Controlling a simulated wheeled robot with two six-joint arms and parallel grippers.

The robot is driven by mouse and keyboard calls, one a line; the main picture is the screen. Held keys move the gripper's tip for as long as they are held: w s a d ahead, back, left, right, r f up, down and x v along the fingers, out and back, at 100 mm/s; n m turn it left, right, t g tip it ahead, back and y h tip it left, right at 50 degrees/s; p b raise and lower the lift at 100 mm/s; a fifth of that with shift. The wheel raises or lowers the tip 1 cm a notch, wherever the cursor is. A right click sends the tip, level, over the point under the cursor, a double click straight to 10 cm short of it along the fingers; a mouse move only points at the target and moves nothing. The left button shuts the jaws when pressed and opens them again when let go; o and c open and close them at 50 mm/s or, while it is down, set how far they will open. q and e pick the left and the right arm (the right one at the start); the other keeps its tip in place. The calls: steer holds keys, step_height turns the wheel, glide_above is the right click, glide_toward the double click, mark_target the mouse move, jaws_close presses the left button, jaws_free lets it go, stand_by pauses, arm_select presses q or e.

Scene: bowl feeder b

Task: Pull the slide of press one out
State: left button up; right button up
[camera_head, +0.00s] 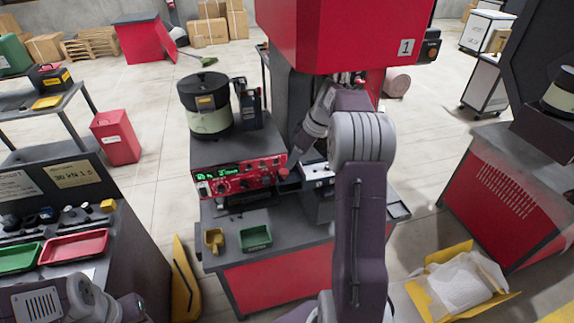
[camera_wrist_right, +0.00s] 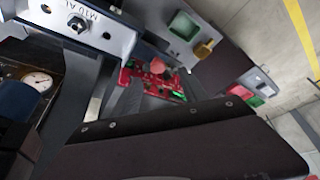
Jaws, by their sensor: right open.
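Press one (camera_head: 340,35) is the tall red machine with a "1" label at the top middle. Low on its front is a pale metal block (camera_head: 316,171), which seems to be its slide. In the right wrist view a metal plate (camera_wrist_right: 95,30) marked "M10 AL", with a round dark fitting, shows at the upper left, close to the gripper. My right gripper (camera_head: 299,150) is open in front of the press, mostly hidden behind my forearm. One dark finger fills the lower part of the wrist view; nothing is seen held. My left arm enters at the lower left, its gripper out of view.
A bowl feeder (camera_head: 205,105) stands on a red control box (camera_head: 240,180) left of the press. A green tray (camera_head: 255,238) and a yellow scoop (camera_head: 213,240) lie on the bench in front. A yellow crate (camera_head: 460,285) stands on the floor at right.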

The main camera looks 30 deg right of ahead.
mark_target(284, 170)
steer(key=p+x, duration=0.1)
steer(key=x, duration=0.3)
steer(key=w+p+x, duration=0.1)
steer(key=x, duration=0.3)
steer(key=shift+w+d+r, duration=0.15)
steer(key=shift+w+r, duration=0.1)
steer(key=shift+s+f, duration=0.1)
steer(key=shift+f, duration=0.15)
steer(key=shift+s+f, duration=0.1)
steer(key=shift+s, duration=0.15)
steer(key=shift+w+a+f, duration=0.15)
steer(key=shift+w+a, duration=0.05)
steer(key=shift+w, duration=0.05)
steer(key=shift+c, duration=1.2)
steer(key=shift+w, duration=0.1)
jaws_close()
arm_select(q)
steer(key=shift+w+r, duration=0.75)
steer(key=shift+r, duration=0.35)
arm_select(e)
steer(key=shift+d, duration=0.1)
